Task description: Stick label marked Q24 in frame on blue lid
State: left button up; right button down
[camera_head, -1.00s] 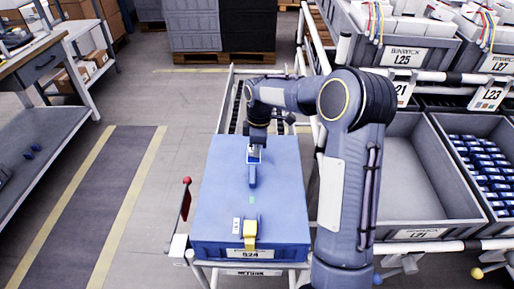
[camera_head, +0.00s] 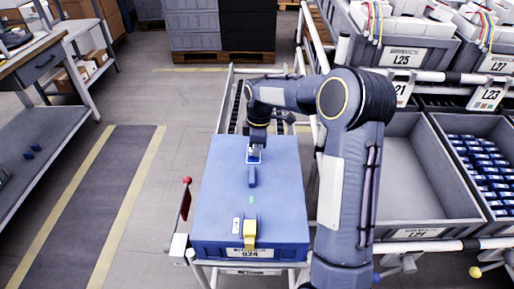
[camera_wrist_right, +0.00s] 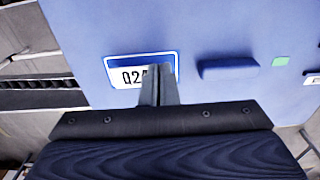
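The blue lid (camera_head: 220,182) lies flat on the blue box in the middle of the head view. A blue-edged frame (camera_wrist_right: 112,60) sits on the lid. The white label marked Q24 (camera_wrist_right: 131,76) shows inside the frame in the right wrist view, its right part hidden by my fingers. My right gripper (camera_head: 254,154) reaches down to the frame at the lid's far end. Its fingers (camera_wrist_right: 160,85) are together over the label; I cannot tell whether they pinch its edge. My left gripper is not in view.
A raised blue block (camera_head: 252,178), a green mark (camera_head: 251,200) and a yellow clip (camera_head: 250,234) are on the lid. The box front carries a Q24 plate (camera_head: 250,253). Grey bins (camera_head: 405,165) stand to the right; a red-knobbed lever (camera_head: 186,198) stands to the left.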

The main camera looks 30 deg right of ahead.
jog(key=shift+f, duration=0.65)
dwell(0.9)
dwell(0.6)
jog(key=c, duration=2.1)
grip_release()
jog(key=o, duration=0.5)
jog(key=shift+s+d+r+p, duration=0.1)
jog(key=shift+r+p, duration=0.15)
jog(key=shift+r, duration=1.7)
jog(key=shift+d+r+p, duration=0.1)
jog(key=shift+r+p, duration=0.15)
jog(key=shift+r, duration=1.65)
